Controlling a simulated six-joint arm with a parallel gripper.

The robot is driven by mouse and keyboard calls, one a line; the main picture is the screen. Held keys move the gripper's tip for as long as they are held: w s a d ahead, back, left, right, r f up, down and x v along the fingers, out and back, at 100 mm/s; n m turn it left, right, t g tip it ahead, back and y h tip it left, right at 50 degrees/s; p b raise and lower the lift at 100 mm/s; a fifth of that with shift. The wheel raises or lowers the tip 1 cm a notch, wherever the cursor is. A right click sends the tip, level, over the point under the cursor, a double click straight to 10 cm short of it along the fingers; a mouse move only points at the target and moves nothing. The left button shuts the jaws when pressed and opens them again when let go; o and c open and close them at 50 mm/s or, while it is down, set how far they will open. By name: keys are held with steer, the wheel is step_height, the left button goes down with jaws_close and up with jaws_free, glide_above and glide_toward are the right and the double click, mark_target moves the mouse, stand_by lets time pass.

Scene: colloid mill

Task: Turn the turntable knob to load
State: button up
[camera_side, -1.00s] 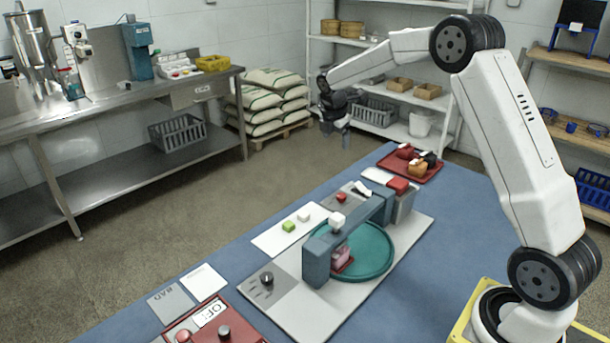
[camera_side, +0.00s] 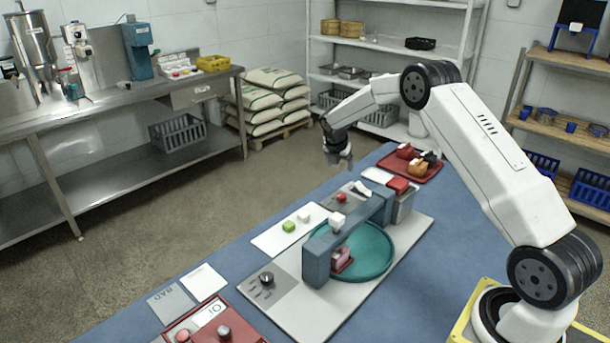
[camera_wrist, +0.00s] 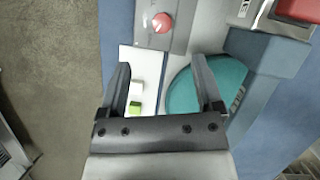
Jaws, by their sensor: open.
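The knob (camera_side: 266,279) is small, round and black. It sits on a grey panel with dark marks, at the near left end of the white machine base, left of the teal turntable (camera_side: 378,255). The knob is not visible in the wrist view. A blue-grey bridge (camera_side: 318,262) spans the turntable, with a pink-red block (camera_side: 341,260) by its near leg. In the wrist view my gripper (camera_wrist: 160,67) is open and empty, with part of the turntable (camera_wrist: 185,95) below.
A white pad (camera_side: 275,240) with a green cube and a white cube lies beside the machine. A red tray (camera_side: 432,170) with blocks stands at the back; a red control box (camera_side: 240,325) is nearest.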

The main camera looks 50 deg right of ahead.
glide_toward(341, 195)
steer(key=f, duration=0.1)
steer(key=shift+d, duration=0.1)
steer(key=shift+f, duration=0.15)
steer(key=shift+x, duration=3.8)
jaws_close()
